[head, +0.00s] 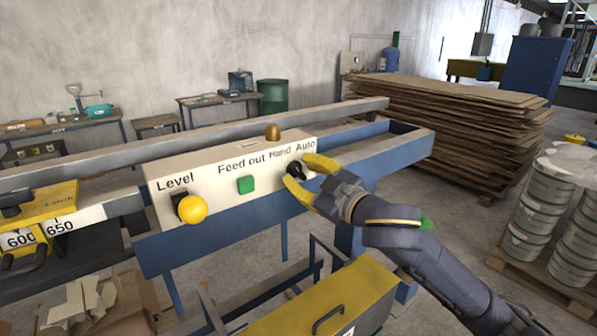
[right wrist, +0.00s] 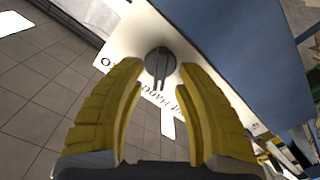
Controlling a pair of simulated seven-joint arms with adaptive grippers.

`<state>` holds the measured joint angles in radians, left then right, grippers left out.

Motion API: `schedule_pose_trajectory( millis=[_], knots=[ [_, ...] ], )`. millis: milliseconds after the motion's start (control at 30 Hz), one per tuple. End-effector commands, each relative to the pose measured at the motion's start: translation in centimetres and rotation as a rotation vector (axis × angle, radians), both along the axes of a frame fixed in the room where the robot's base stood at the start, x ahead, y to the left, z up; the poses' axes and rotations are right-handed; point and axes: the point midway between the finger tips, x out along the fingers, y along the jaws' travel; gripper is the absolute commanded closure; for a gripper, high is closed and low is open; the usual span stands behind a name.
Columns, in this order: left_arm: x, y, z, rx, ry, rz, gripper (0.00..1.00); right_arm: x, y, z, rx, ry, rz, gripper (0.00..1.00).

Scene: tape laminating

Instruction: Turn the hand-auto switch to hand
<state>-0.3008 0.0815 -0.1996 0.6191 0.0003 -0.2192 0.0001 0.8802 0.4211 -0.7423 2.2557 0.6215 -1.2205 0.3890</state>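The hand-auto switch (head: 295,170) is a black rotary knob on the cream control panel (head: 217,178), below the words "Hand" and "Auto". My right gripper (head: 299,171) is open, with its yellow fingers on either side of the knob. In the right wrist view the round knob (right wrist: 160,61) sits between and slightly beyond the fingertips (right wrist: 160,66), with a gap on both sides. Its raised grip runs roughly up and down in that picture. Which label it points to is hard to tell. My left gripper is out of view.
The panel also carries a yellow knob (head: 192,209) under "Level", a green button (head: 245,184) under "Feed out" and a brown dome (head: 272,132) on top. A yellow clamp unit (head: 50,203) stands left. A board stack (head: 450,115) and white buckets (head: 540,212) stand right.

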Motion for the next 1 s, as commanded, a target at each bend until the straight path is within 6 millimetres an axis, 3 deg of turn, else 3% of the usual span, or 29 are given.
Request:
schedule_pose_trajectory(
  millis=[400, 1000],
  knots=[
    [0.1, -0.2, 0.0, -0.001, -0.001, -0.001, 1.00, -4.1, -3.1, -0.1, -0.001, 0.000, -0.002, 0.66],
    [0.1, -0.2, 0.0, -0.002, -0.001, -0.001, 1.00, -4.6, -3.7, -0.6, 0.001, 0.006, -0.009, 0.66]
  ],
)
